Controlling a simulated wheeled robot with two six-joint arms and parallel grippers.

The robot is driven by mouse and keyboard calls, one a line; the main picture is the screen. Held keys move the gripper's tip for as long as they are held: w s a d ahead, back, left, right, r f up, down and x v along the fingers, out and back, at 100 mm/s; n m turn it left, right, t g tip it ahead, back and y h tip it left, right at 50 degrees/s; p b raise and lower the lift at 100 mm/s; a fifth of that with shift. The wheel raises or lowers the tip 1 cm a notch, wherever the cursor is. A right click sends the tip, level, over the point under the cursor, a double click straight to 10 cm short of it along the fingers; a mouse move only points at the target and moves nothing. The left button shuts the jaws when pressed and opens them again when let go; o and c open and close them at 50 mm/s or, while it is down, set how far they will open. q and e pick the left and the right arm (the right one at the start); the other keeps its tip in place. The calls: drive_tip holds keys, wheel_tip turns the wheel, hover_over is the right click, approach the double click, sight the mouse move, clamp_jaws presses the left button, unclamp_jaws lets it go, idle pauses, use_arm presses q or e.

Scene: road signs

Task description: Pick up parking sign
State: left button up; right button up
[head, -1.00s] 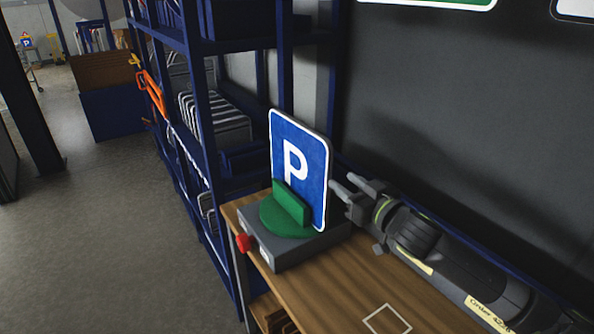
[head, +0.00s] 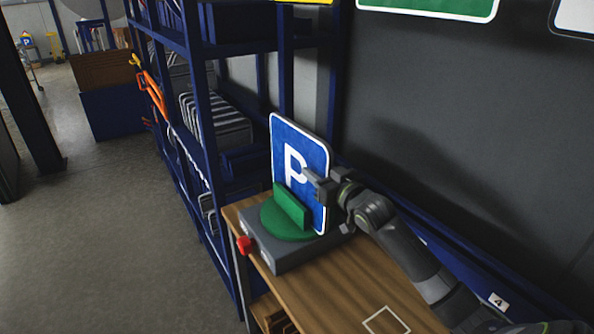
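The parking sign (head: 283,150) is a blue plate with a white border and a white P. It stands upright in a green holder (head: 290,205) on a grey box (head: 285,257) at the left end of the wooden bench. My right gripper (head: 323,178) is at the sign's right edge. One finger is in front of the sign's face, partly covering the P, and the other is at or behind the edge. The fingers look apart; contact with the plate is not clear. My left gripper is not in view.
A red button (head: 244,244) is on the box's front. A blue shelving rack (head: 208,120) stands close behind and left of the bench (head: 345,290). A dark wall panel (head: 430,130) rises behind the bench. The floor at left is open.

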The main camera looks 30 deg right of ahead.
drive_tip(key=shift+w, duration=0.1)
clamp_jaws()
drive_tip(key=shift+r, duration=0.15)
idle(1.3)
